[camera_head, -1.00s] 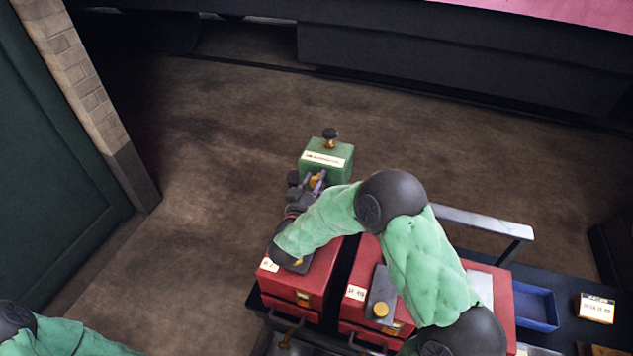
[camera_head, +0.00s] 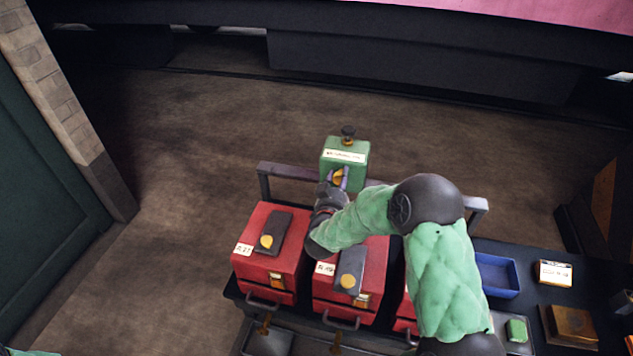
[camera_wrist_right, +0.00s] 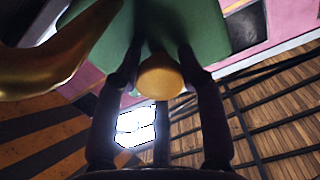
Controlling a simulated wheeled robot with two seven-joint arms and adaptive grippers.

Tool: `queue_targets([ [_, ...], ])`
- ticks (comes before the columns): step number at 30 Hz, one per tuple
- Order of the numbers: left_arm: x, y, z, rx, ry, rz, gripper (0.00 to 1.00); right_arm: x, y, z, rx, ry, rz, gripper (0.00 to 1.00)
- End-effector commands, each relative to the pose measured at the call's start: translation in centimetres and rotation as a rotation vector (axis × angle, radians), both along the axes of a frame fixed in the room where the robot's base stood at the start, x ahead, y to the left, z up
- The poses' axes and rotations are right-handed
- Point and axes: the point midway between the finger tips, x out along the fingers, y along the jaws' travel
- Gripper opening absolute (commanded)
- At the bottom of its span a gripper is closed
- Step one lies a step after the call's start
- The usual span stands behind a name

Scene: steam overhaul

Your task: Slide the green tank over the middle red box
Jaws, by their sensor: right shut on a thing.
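The green tank (camera_head: 350,172), with a pale label and a dark knob on top, is held upright in the air beyond the row of red boxes. In the head view it appears behind the middle red box (camera_head: 375,264), which has a dark plate with a yellow disc on top. My right gripper (camera_head: 339,181) is shut on the tank's orange-yellow knob. The right wrist view shows both fingers (camera_wrist_right: 160,72) around that knob, with the tank (camera_wrist_right: 205,32) above. My forearm covers part of the middle box. My left gripper is out of view.
The left red box (camera_head: 292,240) stands clear beside the middle one. The right red box (camera_head: 405,311) is mostly hidden by my arm. A grey rail (camera_head: 290,172) runs behind the boxes.

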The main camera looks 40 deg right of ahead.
Motion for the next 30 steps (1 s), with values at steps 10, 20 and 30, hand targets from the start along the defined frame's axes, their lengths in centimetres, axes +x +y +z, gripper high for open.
queue_targets([
  [10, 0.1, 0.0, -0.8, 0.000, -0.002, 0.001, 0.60, -5.0, -4.8, 1.0, -0.016, -0.019, -0.007, 0.00],
  [20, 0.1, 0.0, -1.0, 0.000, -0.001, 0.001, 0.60, -6.0, -5.6, 1.2, -0.017, -0.023, -0.002, 0.00],
  [30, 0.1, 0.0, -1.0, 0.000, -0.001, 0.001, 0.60, -6.0, -5.6, 1.2, -0.017, -0.023, -0.002, 0.64],
])
